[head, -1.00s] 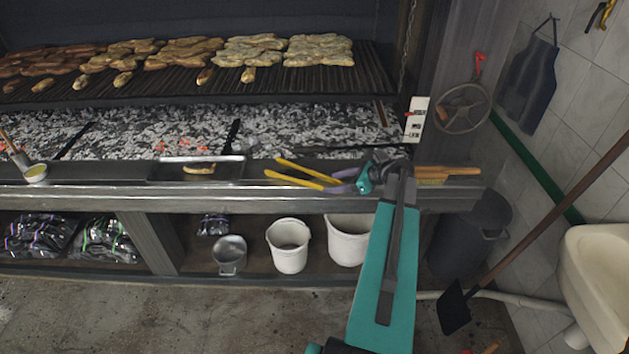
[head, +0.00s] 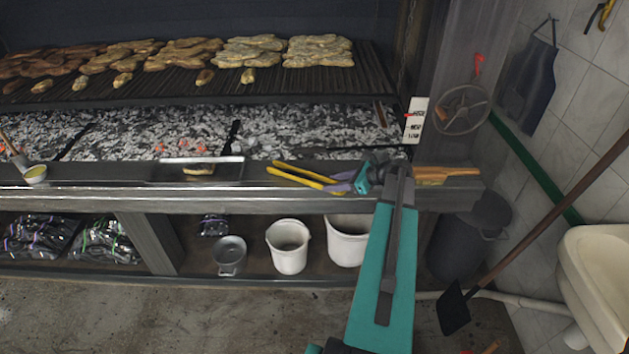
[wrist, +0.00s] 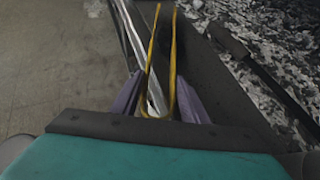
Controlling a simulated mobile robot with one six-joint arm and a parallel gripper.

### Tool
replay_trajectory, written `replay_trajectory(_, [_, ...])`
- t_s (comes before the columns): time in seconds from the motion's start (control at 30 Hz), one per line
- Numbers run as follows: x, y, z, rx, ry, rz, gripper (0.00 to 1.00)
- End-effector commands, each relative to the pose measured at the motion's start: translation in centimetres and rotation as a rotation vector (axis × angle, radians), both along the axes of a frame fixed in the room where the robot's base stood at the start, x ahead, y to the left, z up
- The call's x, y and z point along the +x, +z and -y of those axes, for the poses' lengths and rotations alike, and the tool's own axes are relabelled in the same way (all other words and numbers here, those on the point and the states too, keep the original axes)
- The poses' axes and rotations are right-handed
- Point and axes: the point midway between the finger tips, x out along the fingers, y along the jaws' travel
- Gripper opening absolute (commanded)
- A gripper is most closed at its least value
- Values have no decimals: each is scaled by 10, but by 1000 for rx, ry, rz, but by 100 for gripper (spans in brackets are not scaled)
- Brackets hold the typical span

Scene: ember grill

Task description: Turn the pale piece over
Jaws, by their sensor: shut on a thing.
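My gripper (head: 345,181) is at the right part of the front ledge, shut on the yellow tongs (head: 300,176). In the wrist view my purple fingers (wrist: 160,103) flank the tongs (wrist: 152,62), whose two arms point away, tips slightly apart with nothing seen between them. A rather pale one (head: 248,76) is the rightmost, but I cannot tell for sure which one is meant. No meat shows in the wrist view.
The grill grate (head: 330,84) bears larger cuts behind the small pieces, above glowing coals (head: 290,130). A metal tray (head: 168,171) with one piece (head: 199,170) sits on the ledge, left of the tongs. A wooden-handled tool (head: 445,173) lies right of my gripper.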

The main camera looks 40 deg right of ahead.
Motion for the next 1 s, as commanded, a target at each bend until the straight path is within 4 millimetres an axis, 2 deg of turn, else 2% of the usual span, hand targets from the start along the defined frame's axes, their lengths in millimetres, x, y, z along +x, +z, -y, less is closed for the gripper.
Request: replay_trajectory(1.0, [1,82,-1,1,2,1,28])
